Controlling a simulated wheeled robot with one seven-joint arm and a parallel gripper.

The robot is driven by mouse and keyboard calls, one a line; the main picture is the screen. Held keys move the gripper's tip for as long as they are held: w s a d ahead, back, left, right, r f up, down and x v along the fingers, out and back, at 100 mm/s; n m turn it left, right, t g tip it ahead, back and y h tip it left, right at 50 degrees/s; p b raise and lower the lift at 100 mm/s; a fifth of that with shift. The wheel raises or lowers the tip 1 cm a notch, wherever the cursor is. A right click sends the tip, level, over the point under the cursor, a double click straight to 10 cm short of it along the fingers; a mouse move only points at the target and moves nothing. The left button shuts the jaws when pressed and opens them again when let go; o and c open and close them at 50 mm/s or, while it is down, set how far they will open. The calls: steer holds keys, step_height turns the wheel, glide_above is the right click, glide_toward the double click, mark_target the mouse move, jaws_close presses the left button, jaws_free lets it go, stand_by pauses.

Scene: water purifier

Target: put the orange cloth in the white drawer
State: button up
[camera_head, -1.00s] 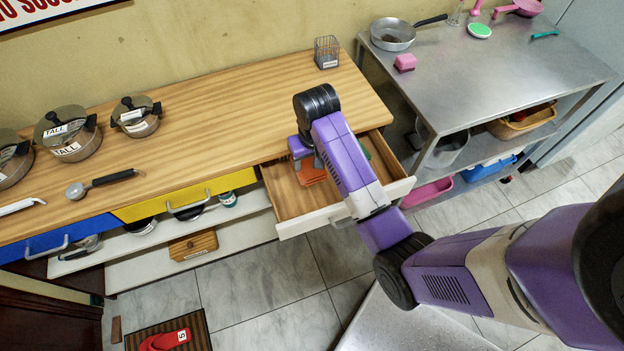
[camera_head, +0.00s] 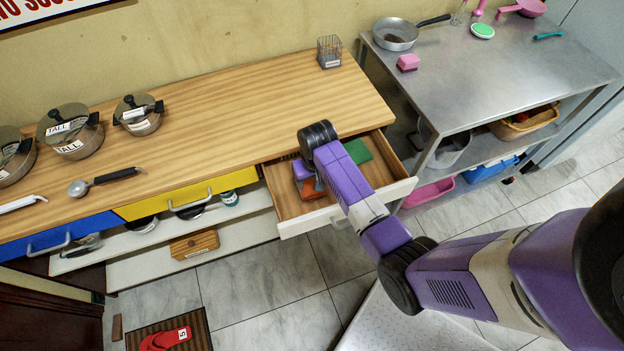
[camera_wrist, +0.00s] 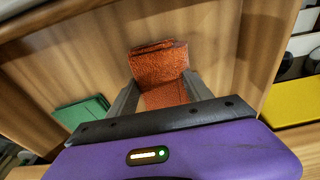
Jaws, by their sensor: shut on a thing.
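The white drawer (camera_head: 290,226) is pulled open under the wooden counter. The orange cloth (camera_head: 308,190) is inside the drawer's outline at its left part, partly hidden by my arm. In the wrist view the orange cloth (camera_wrist: 158,66) is folded and lies between my fingers. My gripper (camera_wrist: 160,88) is shut on it, pointing down into the drawer; it also shows in the head view (camera_head: 312,184). I cannot tell whether the cloth touches the drawer floor.
A green cloth (camera_head: 357,151) lies in the back right of the drawer. The counter edge (camera_head: 240,163) overhangs the drawer's back. A yellow drawer (camera_head: 150,206) is shut at the left. A metal table (camera_head: 480,80) stands at the right.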

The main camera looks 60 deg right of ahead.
steer(key=o, duration=1.2)
steer(key=shift+f, duration=0.1)
steer(key=r, duration=0.4)
steer(key=s+r, duration=0.1)
steer(key=r, duration=0.3)
steer(key=a+r, duration=0.1)
steer(key=r, duration=0.3)
steer(key=shift+s+r, duration=0.1)
steer(key=shift+s, duration=0.1)
